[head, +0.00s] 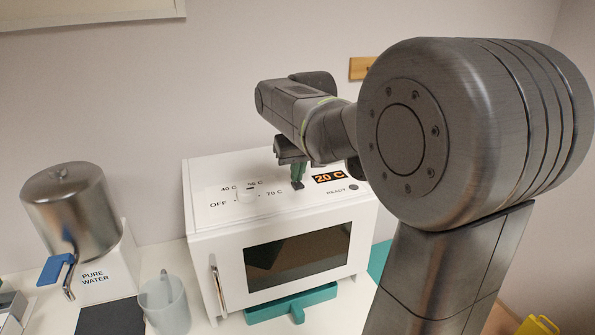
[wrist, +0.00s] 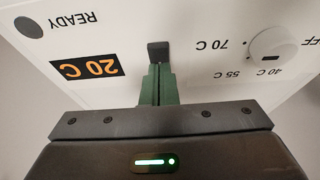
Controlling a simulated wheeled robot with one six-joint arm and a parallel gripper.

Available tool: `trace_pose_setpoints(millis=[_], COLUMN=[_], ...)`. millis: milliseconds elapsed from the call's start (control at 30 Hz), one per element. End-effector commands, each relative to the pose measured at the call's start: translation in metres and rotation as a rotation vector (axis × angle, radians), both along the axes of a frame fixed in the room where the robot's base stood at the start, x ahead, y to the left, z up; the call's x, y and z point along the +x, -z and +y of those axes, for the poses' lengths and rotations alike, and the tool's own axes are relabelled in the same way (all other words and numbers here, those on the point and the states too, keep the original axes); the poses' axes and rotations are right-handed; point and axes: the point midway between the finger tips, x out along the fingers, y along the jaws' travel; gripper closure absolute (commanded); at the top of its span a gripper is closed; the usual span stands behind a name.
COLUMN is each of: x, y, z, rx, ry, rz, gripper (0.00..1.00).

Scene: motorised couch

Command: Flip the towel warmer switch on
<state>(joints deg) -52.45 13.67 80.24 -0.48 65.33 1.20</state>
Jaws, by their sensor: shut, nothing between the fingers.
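The towel warmer (head: 205,227) is a white box with a dark front window and controls on its top. Its display (head: 329,177) reads 20 C in orange, and it also shows upside down in the wrist view (wrist: 87,69). A small dark switch (wrist: 158,52) stands on the top panel between the display and the temperature marks. My gripper (head: 298,178) is shut with empty green fingers. In the wrist view its fingertips (wrist: 157,73) are right at the switch; I cannot tell whether they touch it. In the head view the fingers partly hide the switch.
A white knob (wrist: 275,45) with OFF, 40, 55 and 70 C marks sits beside the switch. The READY lamp (wrist: 28,27) is grey. A metal water dispenser (head: 70,210) and a clear cup (head: 166,304) stand left of the warmer.

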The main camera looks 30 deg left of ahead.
Motion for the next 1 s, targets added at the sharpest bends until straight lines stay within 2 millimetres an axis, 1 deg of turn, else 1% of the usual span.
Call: trace_pose_setpoints(millis=[33, 267, 567, 667, 767, 1000], x=[-0.003, -0.010, -0.011, -0.010, -0.009, -0.004], y=[0.006, 0.007, 0.007, 0.004, -0.004, -0.040], z=[-0.004, -0.012, -0.013, -0.013, -0.014, -0.020], rx=[-0.011, -0.014, -0.015, -0.014, -0.013, -0.008], ry=[0.000, 0.000, 0.000, 0.000, 0.002, 0.006], rz=[0.012, 0.014, 0.015, 0.014, 0.013, 0.008], gripper=[1.00, 1.00, 1.00, 1.00, 1.00, 1.00])
